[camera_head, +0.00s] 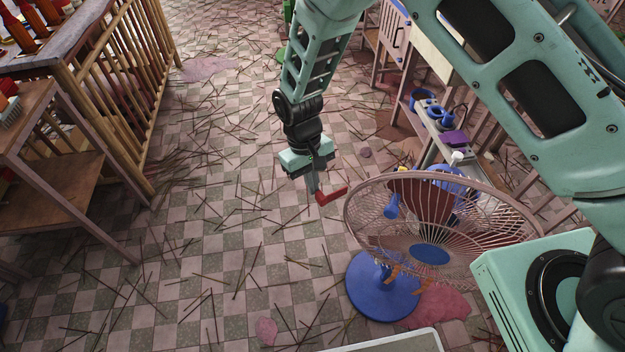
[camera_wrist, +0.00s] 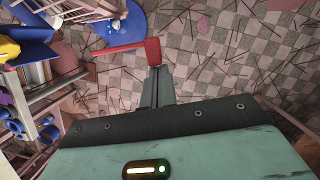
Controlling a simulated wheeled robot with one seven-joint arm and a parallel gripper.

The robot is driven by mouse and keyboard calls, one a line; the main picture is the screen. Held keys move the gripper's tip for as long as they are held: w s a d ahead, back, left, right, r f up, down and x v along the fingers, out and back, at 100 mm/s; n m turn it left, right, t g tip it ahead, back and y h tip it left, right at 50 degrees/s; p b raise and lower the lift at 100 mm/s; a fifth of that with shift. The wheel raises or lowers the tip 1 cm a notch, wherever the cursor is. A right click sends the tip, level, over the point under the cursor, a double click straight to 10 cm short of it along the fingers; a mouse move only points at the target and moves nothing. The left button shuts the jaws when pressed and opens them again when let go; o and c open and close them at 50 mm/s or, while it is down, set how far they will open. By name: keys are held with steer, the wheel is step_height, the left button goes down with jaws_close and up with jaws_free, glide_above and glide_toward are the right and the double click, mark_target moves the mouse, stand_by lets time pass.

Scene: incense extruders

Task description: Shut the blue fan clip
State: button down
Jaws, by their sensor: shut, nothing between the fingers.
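The fan has a round wire cage (camera_head: 480,205) on a blue round base (camera_head: 375,292). A blue clip-like piece (camera_head: 391,206) sits at the cage's left side; I cannot tell whether it is open or shut. My gripper (camera_head: 316,190) is shut, pointing down just left of the cage, apart from the blue piece. A red L-shaped piece (camera_head: 332,194) is at its fingertips and reaches toward the cage rim; I cannot tell whether it belongs to the fingers. In the wrist view, the red piece (camera_wrist: 127,48) extends left from the fingertips.
A shelf (camera_head: 425,120) with blue and purple items stands behind the fan. A wooden rack (camera_head: 110,95) and a low shelf (camera_head: 70,205) stand at the left. The checkered floor between is open, littered with thin sticks and pinkish patches.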

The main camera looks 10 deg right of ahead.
mark_target(317, 196)
steer(key=shift+s, duration=0.1)
steer(key=s+n, duration=0.2)
steer(key=n, duration=0.1)
steer(key=s+n+t+h+p, duration=0.1)
steer(key=s+n, duration=0.1)
steer(key=shift+d+n, duration=0.1)
steer(key=shift+n, duration=0.3)
steer(key=shift+w, duration=0.2)
steer(key=shift+w+d, duration=0.25)
steer(key=shift+w, duration=0.45)
steer(key=shift+a, duration=0.1)
